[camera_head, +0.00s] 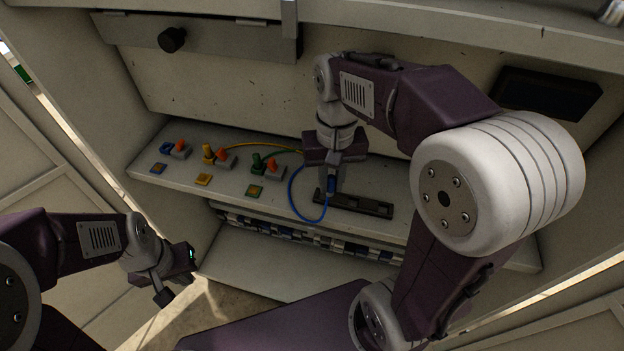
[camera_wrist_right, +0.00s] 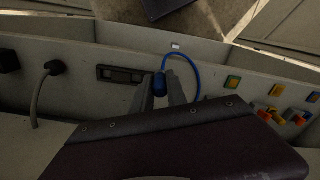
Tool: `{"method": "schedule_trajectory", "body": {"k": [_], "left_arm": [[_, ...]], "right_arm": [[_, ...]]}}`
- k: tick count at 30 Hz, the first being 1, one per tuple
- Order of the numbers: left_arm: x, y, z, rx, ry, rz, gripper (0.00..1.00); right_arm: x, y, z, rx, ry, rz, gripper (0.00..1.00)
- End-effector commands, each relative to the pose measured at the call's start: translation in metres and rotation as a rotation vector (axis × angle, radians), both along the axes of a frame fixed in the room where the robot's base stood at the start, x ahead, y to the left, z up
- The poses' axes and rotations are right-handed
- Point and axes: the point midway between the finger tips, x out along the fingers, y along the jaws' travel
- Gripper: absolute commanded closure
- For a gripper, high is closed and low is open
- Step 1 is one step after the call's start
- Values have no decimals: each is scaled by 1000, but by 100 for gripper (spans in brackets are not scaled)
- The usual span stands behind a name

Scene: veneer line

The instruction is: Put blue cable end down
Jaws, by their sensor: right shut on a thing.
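My right gripper (camera_head: 332,184) is shut on the blue cable end (camera_head: 331,184), above the shelf beside a dark slotted holder. In the right wrist view the blue cable end (camera_wrist_right: 160,84) sits between the two fingers of my right gripper (camera_wrist_right: 161,88). The blue cable (camera_head: 294,188) hangs from it in a loop over the shelf's front edge. Whether the cable end touches the shelf I cannot tell. The dark slotted holder (camera_head: 365,205) lies just right of my right gripper. My left gripper (camera_head: 178,274) is low at the left, away from the shelf; its fingers are unclear.
On the shelf (camera_head: 225,185) stand a blue connector (camera_head: 166,147), a yellow connector (camera_head: 208,153) and a green connector (camera_head: 257,163), with orange-topped parts beside them. Coloured square pads, including a yellow pad (camera_head: 203,180), lie in front. A grey cable (camera_wrist_right: 38,95) shows in the wrist view.

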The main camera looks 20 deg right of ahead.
Motion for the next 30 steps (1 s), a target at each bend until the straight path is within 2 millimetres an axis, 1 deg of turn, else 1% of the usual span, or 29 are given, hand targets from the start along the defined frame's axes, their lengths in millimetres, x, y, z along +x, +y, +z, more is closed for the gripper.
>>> {"method": "schedule_trajectory", "body": {"k": [1,6,9,12,15,18,21,24,26,30], "left_arm": [[0,0,0,0,0,0,100],[0,0,1,0,0,0,100],[0,0,2,0,0,0,100],[0,0,3,0,0,0,100],[0,0,3,0,0,0,100],[0,0,2,0,0,0,100],[0,0,-2,0,0,0,100],[0,0,-4,0,0,0,100],[0,0,-3,0,0,0,100],[0,0,-3,0,0,0,100]], "right_arm": [[10,6,-9,-1,7,3,100],[54,28,-38,-1,6,2,100],[74,39,-52,-1,4,2,100],[87,45,-59,-1,2,0,100],[92,47,-63,-1,1,0,100],[92,47,-66,-1,1,0,100],[91,47,-86,-1,5,-1,100],[91,47,-100,0,3,-1,100],[91,47,-103,-1,2,-1,100],[92,47,-103,0,1,-1,100]]}}
